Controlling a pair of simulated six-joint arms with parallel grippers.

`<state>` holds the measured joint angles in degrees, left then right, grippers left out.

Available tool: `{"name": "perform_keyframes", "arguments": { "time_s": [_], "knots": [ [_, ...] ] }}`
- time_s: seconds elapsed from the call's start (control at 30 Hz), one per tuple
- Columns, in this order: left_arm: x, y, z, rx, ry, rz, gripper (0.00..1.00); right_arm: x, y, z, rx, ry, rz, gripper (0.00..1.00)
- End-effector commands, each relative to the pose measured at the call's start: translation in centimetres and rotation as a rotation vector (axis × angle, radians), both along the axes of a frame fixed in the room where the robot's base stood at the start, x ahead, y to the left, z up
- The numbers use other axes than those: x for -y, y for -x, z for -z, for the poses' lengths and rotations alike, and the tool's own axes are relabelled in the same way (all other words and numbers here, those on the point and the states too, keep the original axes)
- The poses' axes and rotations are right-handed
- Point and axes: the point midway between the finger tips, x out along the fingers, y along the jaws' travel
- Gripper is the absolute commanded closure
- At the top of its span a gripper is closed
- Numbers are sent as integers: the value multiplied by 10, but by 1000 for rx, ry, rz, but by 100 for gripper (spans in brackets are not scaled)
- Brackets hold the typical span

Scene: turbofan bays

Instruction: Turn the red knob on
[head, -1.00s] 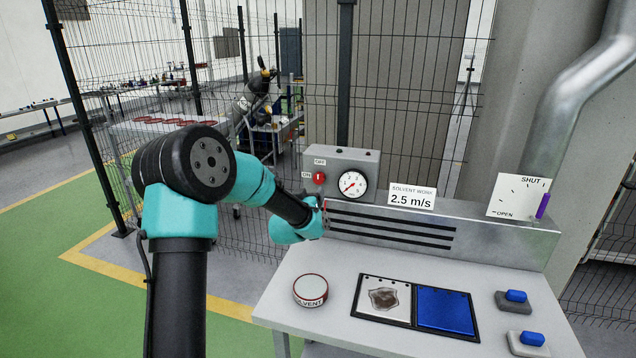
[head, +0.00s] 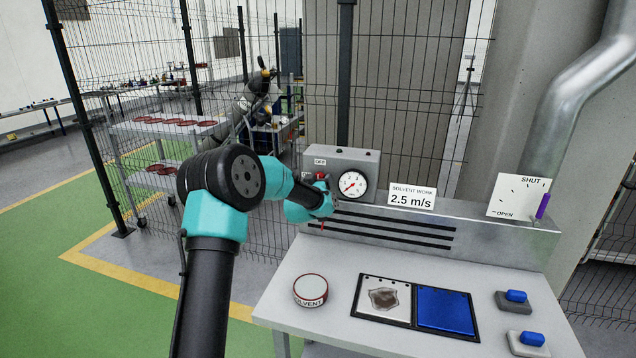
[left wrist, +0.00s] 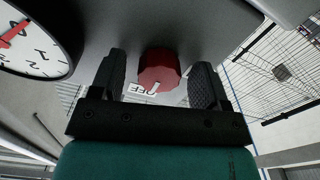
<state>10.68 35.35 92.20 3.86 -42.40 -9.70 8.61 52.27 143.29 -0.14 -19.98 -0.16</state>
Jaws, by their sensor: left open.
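The red knob (head: 321,176) is on the front of a grey control box (head: 363,156), left of its dial, and is partly hidden by my left arm. An OFF label (head: 320,162) is above it; an ON label to its left is partly covered. In the left wrist view the red knob (left wrist: 158,68) shows between the two open fingers of my left gripper (left wrist: 158,80), with a gap on each side. A white mark on the knob points to the OFF label (left wrist: 137,90). My right gripper is not in view.
The gauge (head: 352,185) is close beside my gripper. Below are a slotted duct (head: 480,225) and a white bench with a solvent tin (head: 311,290), a blue panel (head: 445,311) and blue-topped blocks (head: 515,296). A wire fence (head: 420,90) is behind.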

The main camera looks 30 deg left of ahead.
Motion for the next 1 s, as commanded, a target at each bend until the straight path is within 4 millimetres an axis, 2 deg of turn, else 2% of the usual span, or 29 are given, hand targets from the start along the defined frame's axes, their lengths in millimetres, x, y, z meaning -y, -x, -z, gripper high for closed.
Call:
{"name": "perform_keyframes", "arguments": {
  "time_s": [0.07,0.57,1.0],
  "knots": [
    [0,0,0,0,0,0,31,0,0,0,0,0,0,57],
    [0,0,0,0,0,0,79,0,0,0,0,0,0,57],
    [0,0,0,-15,-59,0,80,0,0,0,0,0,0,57]
  ]
}}
